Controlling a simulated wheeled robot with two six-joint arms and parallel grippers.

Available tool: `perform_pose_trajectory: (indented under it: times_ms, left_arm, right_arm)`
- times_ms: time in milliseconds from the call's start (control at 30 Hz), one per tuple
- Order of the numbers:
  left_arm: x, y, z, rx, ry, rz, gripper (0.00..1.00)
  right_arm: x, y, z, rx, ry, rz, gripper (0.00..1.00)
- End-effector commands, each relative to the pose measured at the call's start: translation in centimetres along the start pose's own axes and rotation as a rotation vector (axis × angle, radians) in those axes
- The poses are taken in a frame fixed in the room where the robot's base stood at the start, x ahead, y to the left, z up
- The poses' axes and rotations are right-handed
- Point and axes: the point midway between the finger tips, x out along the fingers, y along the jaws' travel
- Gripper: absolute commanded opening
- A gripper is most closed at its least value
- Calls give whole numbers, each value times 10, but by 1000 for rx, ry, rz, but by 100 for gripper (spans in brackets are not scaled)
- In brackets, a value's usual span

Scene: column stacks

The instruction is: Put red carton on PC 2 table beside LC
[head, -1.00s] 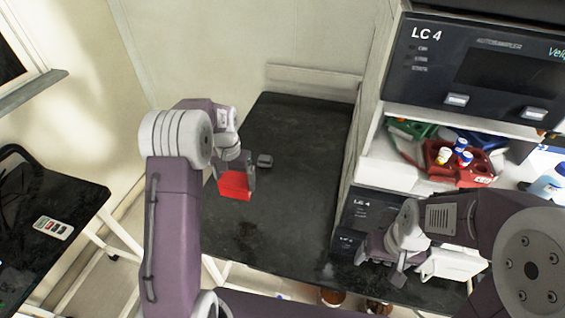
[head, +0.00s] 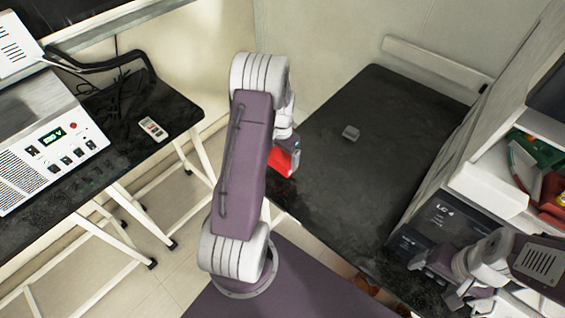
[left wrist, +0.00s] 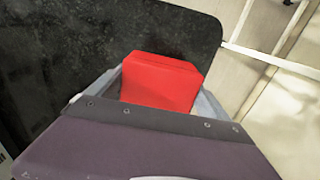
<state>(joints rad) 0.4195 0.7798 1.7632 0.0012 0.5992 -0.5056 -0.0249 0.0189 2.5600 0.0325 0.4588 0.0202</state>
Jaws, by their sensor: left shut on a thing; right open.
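The red carton (head: 281,160) is in my left gripper (head: 292,148), which is shut on it. In the head view my left arm hides part of the carton. In the left wrist view the red carton (left wrist: 162,80) sits between the two fingers, with the dark table top behind it. The carton is near the left edge of the dark table beside the LC 4 stack; whether it touches the table I cannot tell. My right gripper (head: 455,290) is open at the lower right, in front of the LC 4 unit (head: 450,217). No label reading PC 2 shows.
At the left, another dark table (head: 115,150) holds an instrument with a green display (head: 50,145) and a small keypad device (head: 153,128). Floor separates the tables.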

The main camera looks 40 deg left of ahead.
Motion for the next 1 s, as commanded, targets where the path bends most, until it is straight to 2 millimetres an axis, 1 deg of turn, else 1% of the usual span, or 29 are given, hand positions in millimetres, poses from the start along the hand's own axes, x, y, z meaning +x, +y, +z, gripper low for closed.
perform_pose_trajectory:
  times_ms: [133, 233, 333, 733, 767, 800, 1000]
  left_arm:
    - [6, -1, 1, 1, -1, 1, 45]
    - [24, 0, 2, 1, -4, 2, 45]
    - [38, 0, 2, 1, -3, 2, 45]
    - [46, -1, 1, 0, 0, 0, 45]
    - [45, -1, 1, 0, 0, 0, 96]
    - [44, -1, 1, 0, 0, 0, 100]
    - [44, 0, 1, 0, 0, 0, 100]
  right_arm:
    - [0, 0, 0, 0, 0, 0, 80]
    - [-1, 0, 0, 0, 0, 0, 80]
    - [-2, 0, 0, 0, 0, 0, 80]
    - [2, 0, 0, 0, 0, 0, 80]
    - [1, 0, 0, 0, 0, 0, 80]
    - [0, 0, 0, 0, 0, 0, 80]
    - [0, 0, 0, 0, 0, 0, 80]
